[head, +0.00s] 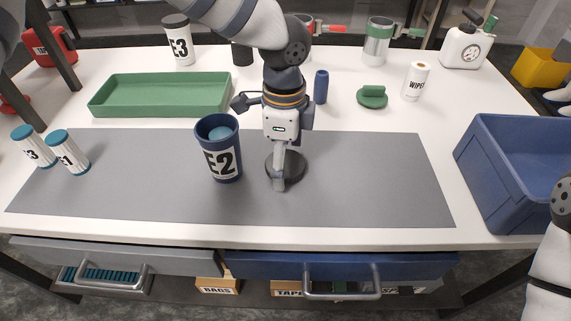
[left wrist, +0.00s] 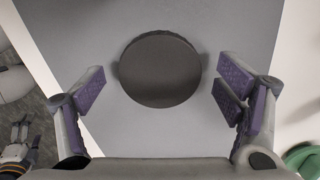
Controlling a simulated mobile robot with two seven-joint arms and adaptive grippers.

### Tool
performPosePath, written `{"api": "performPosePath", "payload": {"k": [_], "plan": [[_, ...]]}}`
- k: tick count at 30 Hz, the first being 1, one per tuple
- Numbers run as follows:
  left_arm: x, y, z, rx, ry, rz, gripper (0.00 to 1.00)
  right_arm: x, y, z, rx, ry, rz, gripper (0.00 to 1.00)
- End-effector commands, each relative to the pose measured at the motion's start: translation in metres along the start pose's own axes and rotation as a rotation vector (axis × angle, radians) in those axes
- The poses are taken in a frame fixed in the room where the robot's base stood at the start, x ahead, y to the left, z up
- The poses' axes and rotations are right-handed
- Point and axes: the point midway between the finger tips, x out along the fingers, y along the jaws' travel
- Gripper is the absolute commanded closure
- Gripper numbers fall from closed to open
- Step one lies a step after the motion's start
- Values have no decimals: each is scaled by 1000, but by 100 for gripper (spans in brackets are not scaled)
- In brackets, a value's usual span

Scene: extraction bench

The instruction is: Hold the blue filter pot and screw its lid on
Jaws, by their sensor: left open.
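The blue filter pot (head: 219,165), marked E2, stands upright and uncovered on the grey mat, with a blue-teal round thing inside its mouth. A dark grey disc (head: 293,168), which looks like its lid, lies flat on the mat to the pot's right. My left gripper (head: 281,172) points down over the disc. In the left wrist view its open fingers (left wrist: 167,95) stand either side of the disc (left wrist: 160,70), with a gap on both sides. My right gripper (left wrist: 22,140) shows small at the lower left there; its finger state is unclear.
A green tray (head: 160,112) lies behind the mat. Two white jars with teal lids (head: 68,152) stand at left. A blue bin (head: 480,165) is at right. A blue cylinder (head: 321,87) and a green piece (head: 372,97) stand behind the gripper. The mat's right part is clear.

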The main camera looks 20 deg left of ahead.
Motion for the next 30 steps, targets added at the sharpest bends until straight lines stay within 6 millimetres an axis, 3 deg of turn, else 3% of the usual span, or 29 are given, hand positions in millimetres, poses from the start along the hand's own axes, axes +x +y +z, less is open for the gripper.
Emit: {"api": "performPosePath", "payload": {"k": [7,12,23,26,30], "plan": [[-1,0,0,0,0,-1,16,0,0,0,0,1,0,19],[-1,0,0,0,0,0,54,0,0,0,0,1,0,19],[-2,0,0,0,0,0,54,0,0,0,0,1,0,19],[-9,0,0,-1,0,-1,54,-2,0,-1,0,4,0,19],[-33,-1,0,-2,1,-4,54,-5,0,-3,0,14,-1,19]]}}
